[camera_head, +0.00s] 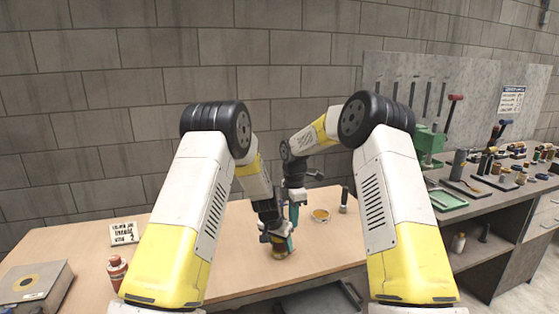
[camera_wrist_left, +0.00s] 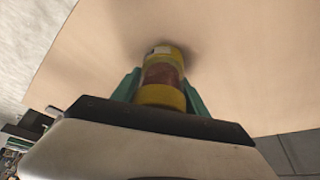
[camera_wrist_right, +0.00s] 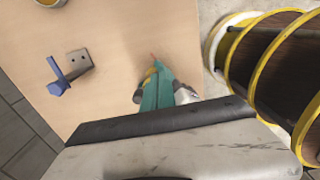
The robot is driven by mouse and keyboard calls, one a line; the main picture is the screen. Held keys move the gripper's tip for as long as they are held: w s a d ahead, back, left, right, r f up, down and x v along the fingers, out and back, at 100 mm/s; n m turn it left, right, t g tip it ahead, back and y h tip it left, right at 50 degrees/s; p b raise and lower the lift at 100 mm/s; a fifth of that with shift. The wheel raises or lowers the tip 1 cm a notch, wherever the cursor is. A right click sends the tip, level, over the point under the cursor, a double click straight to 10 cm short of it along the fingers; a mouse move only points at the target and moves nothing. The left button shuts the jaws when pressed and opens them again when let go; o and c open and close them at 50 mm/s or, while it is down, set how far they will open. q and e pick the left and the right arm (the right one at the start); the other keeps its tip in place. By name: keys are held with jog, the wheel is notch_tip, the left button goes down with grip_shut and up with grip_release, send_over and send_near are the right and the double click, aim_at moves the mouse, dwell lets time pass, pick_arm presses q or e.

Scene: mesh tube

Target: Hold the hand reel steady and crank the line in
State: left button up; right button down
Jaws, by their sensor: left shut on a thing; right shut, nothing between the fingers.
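The hand reel (camera_head: 280,253) is a small yellow cylinder with a reddish-brown band, low at the table's near middle. In the left wrist view the reel (camera_wrist_left: 163,75) stands between the teal fingers. My left gripper (camera_head: 272,238) is shut on it. My right gripper (camera_head: 294,212) is just above and behind the left one, shut and empty. In the right wrist view its teal fingers (camera_wrist_right: 155,75) are together, beside a grey knob-like part (camera_wrist_right: 141,96) and a bit of yellow. Whether they touch these I cannot tell. The crank and line are not clearly visible.
A red bottle (camera_head: 117,270), a sign card (camera_head: 124,233) and a grey box (camera_head: 35,283) are at left. A cluttered tool bench (camera_head: 480,190) stands at right.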

notch_tip(320, 180, up, 6)
jog(key=shift+d, duration=0.15)
dwell(0.5)
jog(key=w+f, duration=0.4)
jog(key=f, duration=0.2)
jog(key=shift+a, duration=0.45)
jog(key=shift+s+a, duration=0.35)
jog(key=shift+a, duration=0.15)
dwell(1.3)
jog(key=shift+s+d, duration=0.25)
jog(key=shift+s, duration=0.05)
